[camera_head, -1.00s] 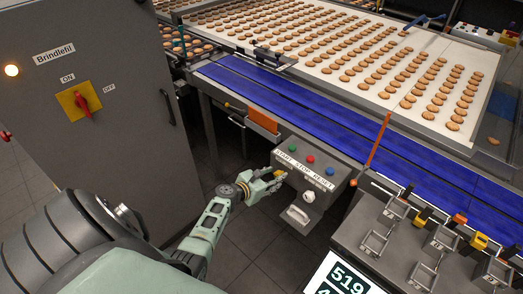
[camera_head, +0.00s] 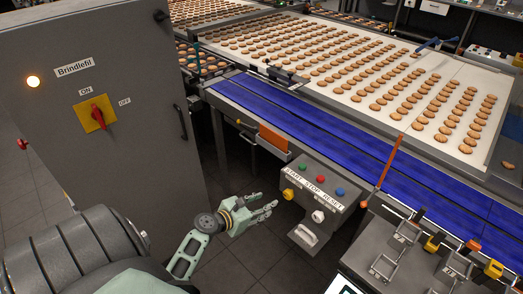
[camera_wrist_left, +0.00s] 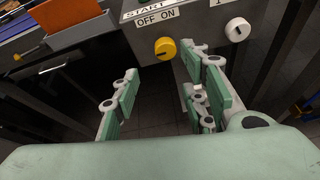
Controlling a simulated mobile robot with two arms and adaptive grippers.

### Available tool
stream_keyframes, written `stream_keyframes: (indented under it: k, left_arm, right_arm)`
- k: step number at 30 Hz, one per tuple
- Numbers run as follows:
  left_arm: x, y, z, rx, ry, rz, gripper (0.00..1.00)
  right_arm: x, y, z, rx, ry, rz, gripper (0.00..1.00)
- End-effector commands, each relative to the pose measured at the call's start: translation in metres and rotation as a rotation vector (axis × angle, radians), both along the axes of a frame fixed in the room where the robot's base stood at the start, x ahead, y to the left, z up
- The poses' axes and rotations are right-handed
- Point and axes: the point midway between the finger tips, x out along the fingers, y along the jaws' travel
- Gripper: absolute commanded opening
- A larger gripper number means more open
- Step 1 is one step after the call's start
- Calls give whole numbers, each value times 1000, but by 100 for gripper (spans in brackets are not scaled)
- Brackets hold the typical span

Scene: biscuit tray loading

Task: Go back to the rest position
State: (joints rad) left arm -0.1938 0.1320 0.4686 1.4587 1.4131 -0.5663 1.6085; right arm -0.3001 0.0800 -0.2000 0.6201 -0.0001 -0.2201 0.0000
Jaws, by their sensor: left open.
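My left gripper (camera_head: 268,208) is open and empty in the head view, in front of and to the left of the grey control box (camera_head: 318,190). In the left wrist view its green-padded fingers (camera_wrist_left: 163,92) stand wide apart. The yellow knob (camera_wrist_left: 165,48) of the box shows beyond them, apart from the fingers, under an "OFF ON" label. The same knob (camera_head: 288,194) is at the box's left side in the head view. The box carries green, red and blue buttons (camera_head: 321,179) on top. My right gripper is not in view.
A grey cabinet (camera_head: 150,150) with a red switch (camera_head: 97,115) stands at the left. A blue conveyor (camera_head: 300,120) and a white belt with rows of biscuits (camera_head: 440,75) lie behind. Metal fixtures (camera_head: 390,255) are at the lower right. Open floor shows between cabinet and box.

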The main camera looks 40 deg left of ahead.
Motion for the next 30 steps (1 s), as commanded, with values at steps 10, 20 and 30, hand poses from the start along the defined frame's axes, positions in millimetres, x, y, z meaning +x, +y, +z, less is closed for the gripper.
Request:
stream_keyframes:
  k: [10,20,30]
  left_arm:
    - [0,0,0,0,0,0,40]
    - [-38,-36,-109,323,195,-200,40]
    - [-191,-115,-308,1117,456,-1041,40]
  right_arm:
    - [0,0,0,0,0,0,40]
    - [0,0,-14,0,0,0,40]
    - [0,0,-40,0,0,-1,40]
